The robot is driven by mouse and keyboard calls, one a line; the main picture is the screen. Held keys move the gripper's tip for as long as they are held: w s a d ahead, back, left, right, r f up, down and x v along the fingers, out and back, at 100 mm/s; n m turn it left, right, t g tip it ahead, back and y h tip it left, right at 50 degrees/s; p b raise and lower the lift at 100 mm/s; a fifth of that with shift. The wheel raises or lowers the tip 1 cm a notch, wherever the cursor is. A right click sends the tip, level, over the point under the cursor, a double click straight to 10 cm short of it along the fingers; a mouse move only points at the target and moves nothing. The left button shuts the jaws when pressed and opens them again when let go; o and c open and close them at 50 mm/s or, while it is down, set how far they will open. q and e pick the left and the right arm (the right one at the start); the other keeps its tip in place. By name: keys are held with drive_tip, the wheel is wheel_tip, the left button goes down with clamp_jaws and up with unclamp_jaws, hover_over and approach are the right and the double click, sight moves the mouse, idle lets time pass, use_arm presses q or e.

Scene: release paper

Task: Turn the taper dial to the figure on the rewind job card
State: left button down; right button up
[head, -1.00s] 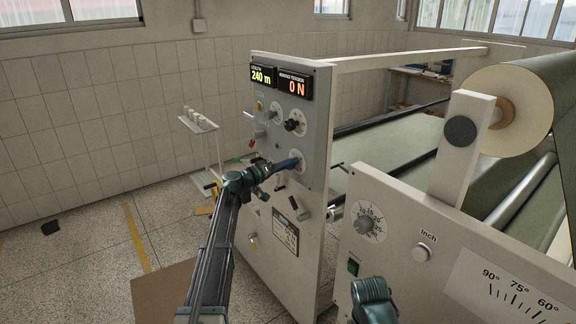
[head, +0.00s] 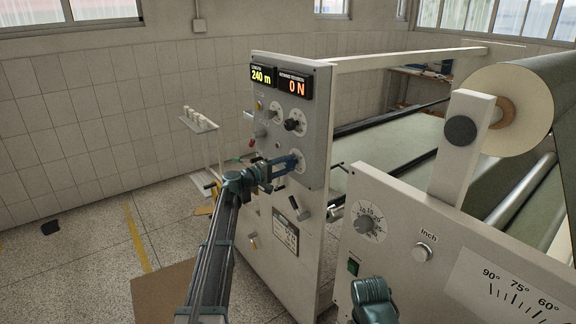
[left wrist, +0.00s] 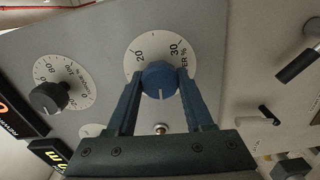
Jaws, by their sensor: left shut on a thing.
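The taper dial (left wrist: 131,62) is a white disc with a blue knob (left wrist: 160,77); "20" and "30" show above the knob in the left wrist view, and the rest of the scale is hidden. A white line shows on the knob's lower part there. My left gripper (left wrist: 160,92) is shut on the knob, one finger on each side. In the head view my left gripper (head: 287,163) reaches the dial's white disc (head: 297,154) on the panel front. My right gripper is out of view.
A dark-knobbed dial (left wrist: 48,97) sits beside the taper dial. Displays above read 240 m (head: 261,78) and 0 N (head: 296,86). A lever (head: 299,209) sticks out below the dial. A nearer cabinet with another dial (head: 370,222) stands at right.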

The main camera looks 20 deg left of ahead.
use_arm(q)
drive_tip(key=shift+n, duration=0.6)
drive_tip(key=shift+c, duration=1.4)
unclamp_jaws()
drive_tip(key=shift+s+a, duration=0.1)
drive_tip(key=v, duration=1.3)
drive_tip(key=shift+s+a, duration=0.15)
drive_tip(key=shift+s, duration=0.05)
